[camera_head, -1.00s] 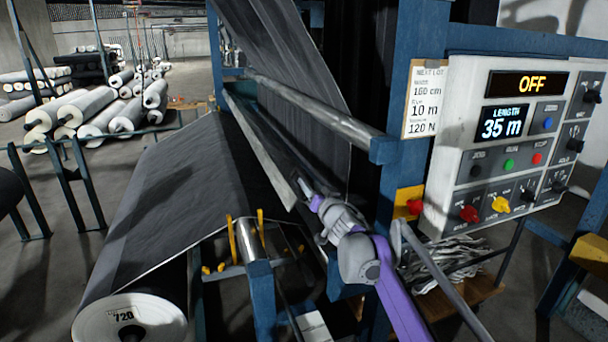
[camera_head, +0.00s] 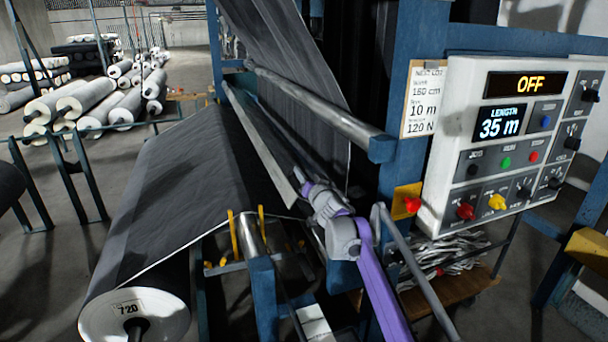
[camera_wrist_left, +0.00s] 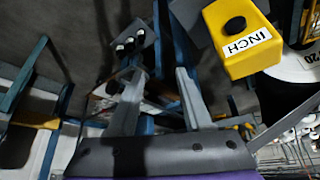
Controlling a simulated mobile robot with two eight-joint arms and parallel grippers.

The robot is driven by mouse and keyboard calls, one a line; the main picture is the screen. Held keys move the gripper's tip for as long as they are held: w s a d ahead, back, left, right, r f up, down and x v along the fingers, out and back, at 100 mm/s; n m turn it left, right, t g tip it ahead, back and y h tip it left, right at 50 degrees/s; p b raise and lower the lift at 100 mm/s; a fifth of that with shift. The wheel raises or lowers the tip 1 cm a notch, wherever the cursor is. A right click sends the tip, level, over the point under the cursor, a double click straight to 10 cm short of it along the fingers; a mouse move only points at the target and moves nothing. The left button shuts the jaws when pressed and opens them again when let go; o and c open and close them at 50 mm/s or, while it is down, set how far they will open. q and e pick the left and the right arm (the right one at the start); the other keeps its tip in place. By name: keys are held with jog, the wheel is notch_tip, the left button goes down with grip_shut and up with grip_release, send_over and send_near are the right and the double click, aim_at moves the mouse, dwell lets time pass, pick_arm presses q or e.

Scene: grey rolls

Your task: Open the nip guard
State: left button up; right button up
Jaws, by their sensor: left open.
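The nip guard appears to be the long pale metal strip (camera_head: 262,142) that slants down along the front of the blue machine frame, below the grey roller (camera_head: 310,108). Its near end stands beside my right gripper (camera_head: 305,188). That gripper, on the purple arm, is at the strip's near end; its fingers are small and partly hidden, and I cannot tell whether they touch or grip it. My left gripper (camera_wrist_left: 158,92) shows in the left wrist view, open with nothing between its fingers.
A control panel (camera_head: 468,160) reading OFF and 35 m hangs at the right. Dark fabric (camera_head: 190,180) runs from a front roll (camera_head: 135,316). A grey bent bar (camera_head: 420,275) stands close to my right arm.

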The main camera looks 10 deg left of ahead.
grip_shut()
dwell(1.1)
